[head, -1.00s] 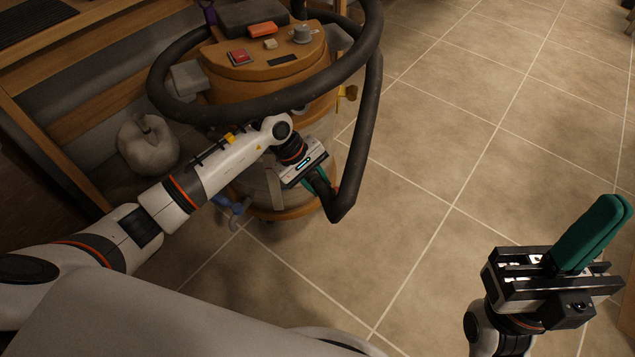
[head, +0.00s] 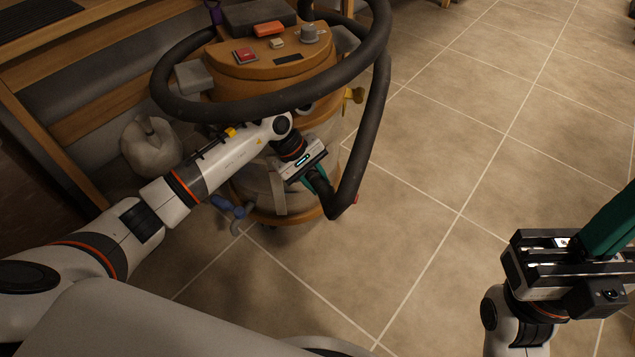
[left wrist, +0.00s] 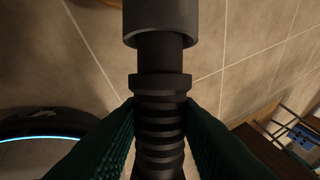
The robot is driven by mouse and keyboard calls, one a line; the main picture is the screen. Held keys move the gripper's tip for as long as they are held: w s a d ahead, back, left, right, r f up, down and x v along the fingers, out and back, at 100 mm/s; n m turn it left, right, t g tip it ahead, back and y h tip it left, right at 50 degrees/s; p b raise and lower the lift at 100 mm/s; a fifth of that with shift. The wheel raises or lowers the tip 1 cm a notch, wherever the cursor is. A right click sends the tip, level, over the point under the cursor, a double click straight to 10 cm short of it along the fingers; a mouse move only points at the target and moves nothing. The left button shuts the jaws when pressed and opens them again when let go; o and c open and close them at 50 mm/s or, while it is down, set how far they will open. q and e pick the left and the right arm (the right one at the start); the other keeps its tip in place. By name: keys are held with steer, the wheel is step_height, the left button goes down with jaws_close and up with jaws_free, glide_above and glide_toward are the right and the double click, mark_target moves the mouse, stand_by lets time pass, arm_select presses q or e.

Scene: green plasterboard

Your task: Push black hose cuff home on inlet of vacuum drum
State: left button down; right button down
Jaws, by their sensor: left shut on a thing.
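The vacuum drum (head: 260,190) stands on the floor with a brown top. The black hose (head: 376,120) loops around its top and bends down to my left gripper (head: 322,188), low at the drum's front. In the left wrist view, my green fingers (left wrist: 160,130) are shut on the ribbed black cuff (left wrist: 160,86). Beyond its collar, a narrower dark neck runs up to a wider dark ring, apparently the inlet (left wrist: 160,22). A length of neck shows between collar and ring; how deep it goes is hidden. My right gripper (head: 612,225) is empty, its green fingers together, partly out of frame.
Small items, including an orange block (head: 268,28), a red box (head: 245,56) and a grey cup (head: 310,33), lie on the drum's top. A pale round jug (head: 150,148) and wooden furniture (head: 70,135) stand left. Tiled floor (head: 460,130) is clear on the right.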

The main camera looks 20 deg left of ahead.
arm_select(q)
steer(key=shift+w+a+f+b, duration=0.35)
steer(key=shift+w+a+b, duration=0.1)
steer(key=shift+b, duration=0.1)
steer(key=shift+w+a+f, duration=0.1)
steer(key=shift+w+a, duration=0.05)
steer(key=shift+a+b, duration=0.1)
steer(key=shift+b, duration=0.25)
steer(key=c, duration=1)
jaws_free()
